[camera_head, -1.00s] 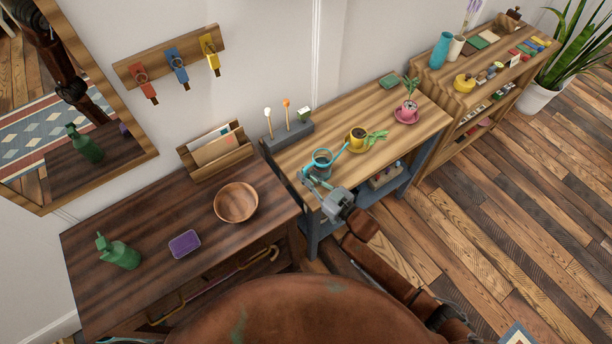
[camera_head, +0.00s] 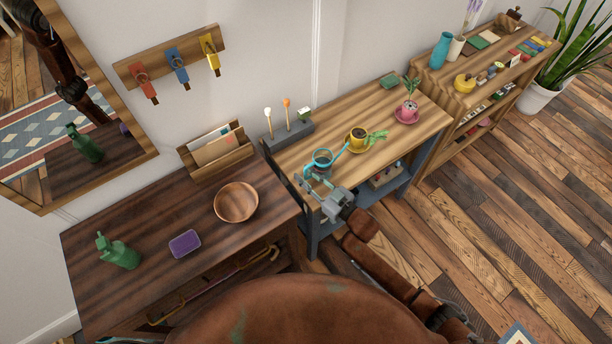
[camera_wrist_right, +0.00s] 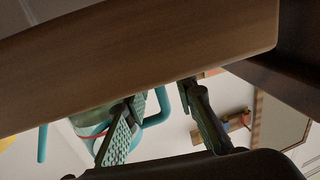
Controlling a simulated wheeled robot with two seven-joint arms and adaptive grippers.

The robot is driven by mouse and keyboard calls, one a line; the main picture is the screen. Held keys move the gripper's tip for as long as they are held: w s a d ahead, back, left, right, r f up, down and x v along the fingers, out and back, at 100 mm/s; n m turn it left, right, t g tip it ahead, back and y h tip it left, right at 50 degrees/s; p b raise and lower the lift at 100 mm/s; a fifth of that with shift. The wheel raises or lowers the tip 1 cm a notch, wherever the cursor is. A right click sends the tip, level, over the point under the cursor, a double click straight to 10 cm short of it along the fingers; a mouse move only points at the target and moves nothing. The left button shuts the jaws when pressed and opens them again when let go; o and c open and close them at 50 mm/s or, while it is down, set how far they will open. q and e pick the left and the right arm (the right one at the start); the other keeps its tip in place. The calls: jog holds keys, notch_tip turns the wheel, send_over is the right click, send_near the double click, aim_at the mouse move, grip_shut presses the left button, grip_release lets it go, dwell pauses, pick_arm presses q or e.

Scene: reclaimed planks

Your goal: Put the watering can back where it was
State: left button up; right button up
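The teal watering can (camera_head: 322,158) stands on the light wooden table near its left front corner, its spout pointing right. My right gripper (camera_head: 311,188) is at its near side, by the front edge of the table. In the right wrist view, the can's teal handle (camera_wrist_right: 159,109) shows between the two fingers of the right gripper (camera_wrist_right: 162,94). The fingers are apart, and I see no firm grip on the handle. A wooden board edge hides part of the can there. My left gripper is not in view.
A yellow pot with a plant (camera_head: 358,138) is right of the can, and a pink pot (camera_head: 408,109) is further right. A grey holder (camera_head: 290,136) stands behind. The dark table (camera_head: 150,215) on the left holds a wooden bowl (camera_head: 236,202) and a green bottle (camera_head: 118,252).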

jog(key=p+v, duration=0.1)
jog(key=v, duration=1.1)
